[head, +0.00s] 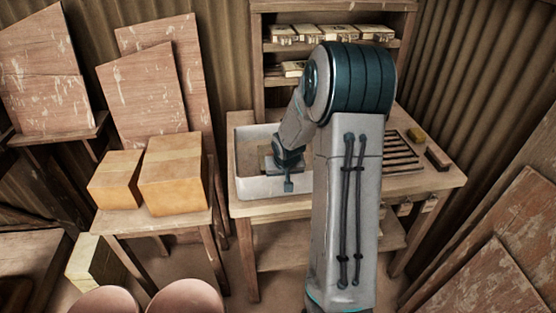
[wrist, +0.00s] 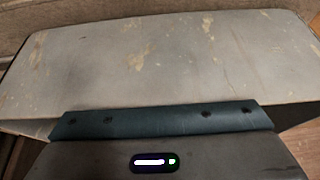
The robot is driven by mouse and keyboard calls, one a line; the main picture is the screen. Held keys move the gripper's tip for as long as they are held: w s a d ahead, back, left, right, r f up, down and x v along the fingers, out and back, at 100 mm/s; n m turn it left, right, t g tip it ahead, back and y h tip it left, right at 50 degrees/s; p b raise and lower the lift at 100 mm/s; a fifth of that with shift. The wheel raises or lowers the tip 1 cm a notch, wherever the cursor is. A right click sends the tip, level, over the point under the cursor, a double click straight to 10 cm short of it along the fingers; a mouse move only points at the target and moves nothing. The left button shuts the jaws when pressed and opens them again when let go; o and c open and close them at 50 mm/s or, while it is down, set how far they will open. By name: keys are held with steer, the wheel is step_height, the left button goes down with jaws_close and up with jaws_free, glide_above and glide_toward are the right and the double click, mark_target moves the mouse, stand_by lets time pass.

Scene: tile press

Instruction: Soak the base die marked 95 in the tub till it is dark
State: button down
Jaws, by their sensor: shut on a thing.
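The pale grey tub (head: 256,189) stands on the left part of the wooden workbench. My gripper (head: 289,183) points down into the tub at its right side. It is shut on a block, taken as the base die, but the arm and gripper hide most of it. A small brownish patch (head: 267,162) shows beside the gripper inside the tub. I cannot read a number or judge how dark the die is. The wrist view shows a worn pale grey surface (wrist: 160,65) beyond my gripper's dark body; I cannot tell for sure what it is.
A slatted rack (head: 402,153) lies on the workbench (head: 440,180) at right, with a yellow sponge-like piece (head: 417,134) and a dark block (head: 438,158). Shelves (head: 262,75) behind hold several pale blocks.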

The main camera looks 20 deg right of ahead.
steer(key=shift+r+p, duration=0.45)
steer(key=shift+p, duration=0.35)
step_height(320, 180, up, 10)
steer(key=p, duration=0.7)
steer(key=shift+w+p, duration=0.15)
steer(key=shift+p, duration=0.15)
steer(key=shift+r, duration=0.1)
stand_by(1.4)
step_height(320, 180, up, 4)
steer(key=p, duration=0.3)
stand_by(0.8)
